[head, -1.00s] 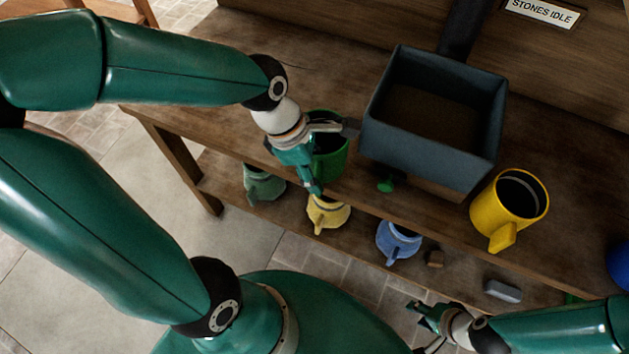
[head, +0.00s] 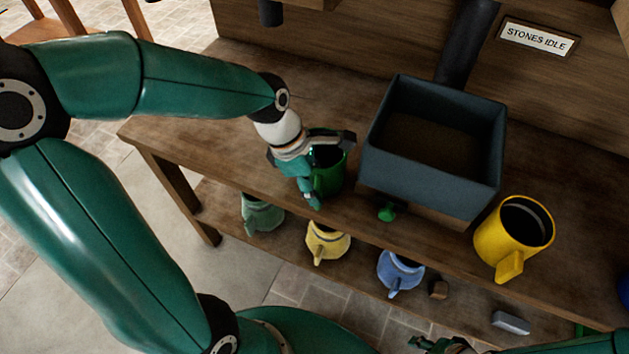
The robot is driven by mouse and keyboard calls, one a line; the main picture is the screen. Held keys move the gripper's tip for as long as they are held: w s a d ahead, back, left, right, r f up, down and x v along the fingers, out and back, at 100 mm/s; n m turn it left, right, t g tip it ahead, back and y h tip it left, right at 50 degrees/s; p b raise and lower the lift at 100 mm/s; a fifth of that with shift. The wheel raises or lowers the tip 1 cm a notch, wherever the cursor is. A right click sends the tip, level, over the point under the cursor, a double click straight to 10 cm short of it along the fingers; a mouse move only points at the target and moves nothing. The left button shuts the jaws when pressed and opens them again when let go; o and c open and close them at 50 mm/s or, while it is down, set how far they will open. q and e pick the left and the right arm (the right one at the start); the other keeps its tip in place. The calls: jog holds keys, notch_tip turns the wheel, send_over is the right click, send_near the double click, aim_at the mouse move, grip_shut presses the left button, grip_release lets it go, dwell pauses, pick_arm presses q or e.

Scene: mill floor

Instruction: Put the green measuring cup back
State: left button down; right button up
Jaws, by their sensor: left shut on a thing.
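The green measuring cup (head: 330,178) is at the left part of the bench top, just left of the grey bin. My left gripper (head: 326,166) is shut on it, with one finger by the far rim and the other on the near left side. The gripper hides part of the cup. I cannot tell whether the cup's base touches the bench. My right gripper (head: 430,344) shows only partly at the bottom edge, low in front of the bench; its fingers are too cut off to read.
The grey bin (head: 430,165) stands close right of the cup, with a green knob (head: 386,212) below. A yellow mug (head: 500,240) stands further right on the bench (head: 235,115). The lower shelf holds pale green (head: 262,214), yellow (head: 327,241) and blue (head: 400,270) jugs.

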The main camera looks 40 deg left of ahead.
pick_arm(q)
jog(key=shift+c, duration=2.2)
grip_release()
jog(key=v, duration=1.2)
